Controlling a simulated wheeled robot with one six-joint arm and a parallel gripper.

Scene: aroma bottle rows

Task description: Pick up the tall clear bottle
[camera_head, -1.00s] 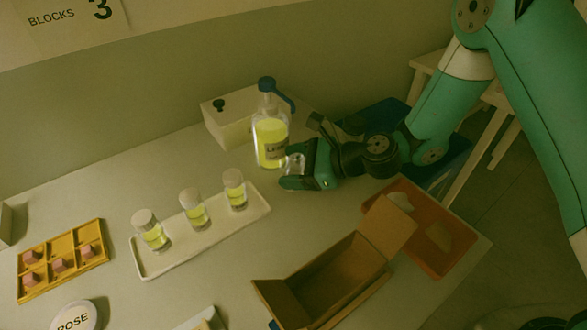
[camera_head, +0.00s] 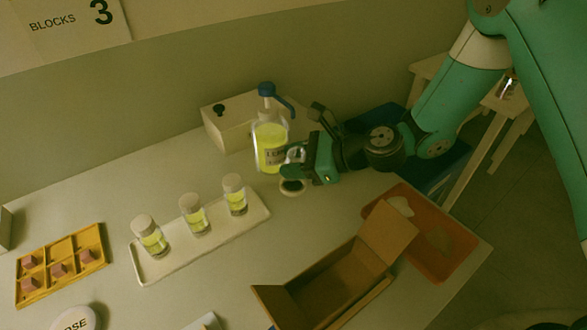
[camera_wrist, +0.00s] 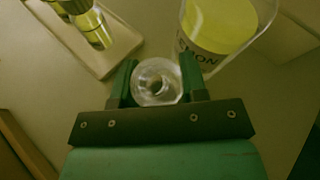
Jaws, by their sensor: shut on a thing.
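The clear bottle (camera_wrist: 157,82) is between the two fingers of my gripper (camera_wrist: 158,80) in the wrist view, seen from above as a round glass rim with a dark centre. My gripper is shut on it. In the head view, my gripper (camera_head: 302,158) is at the right side of the lemon bottle, and the clear bottle (camera_head: 294,155) shows only as a small glassy patch at the fingers. Most of its body is hidden or too small to make out.
The yellow lemon bottle (camera_head: 271,145) with a blue pump stands close beside my gripper. A pale disc (camera_head: 291,187) shows just below. A white tray (camera_head: 160,270) holds three capped vials. An open cardboard box (camera_head: 325,285) and an orange tray (camera_head: 455,262) lie at front right.

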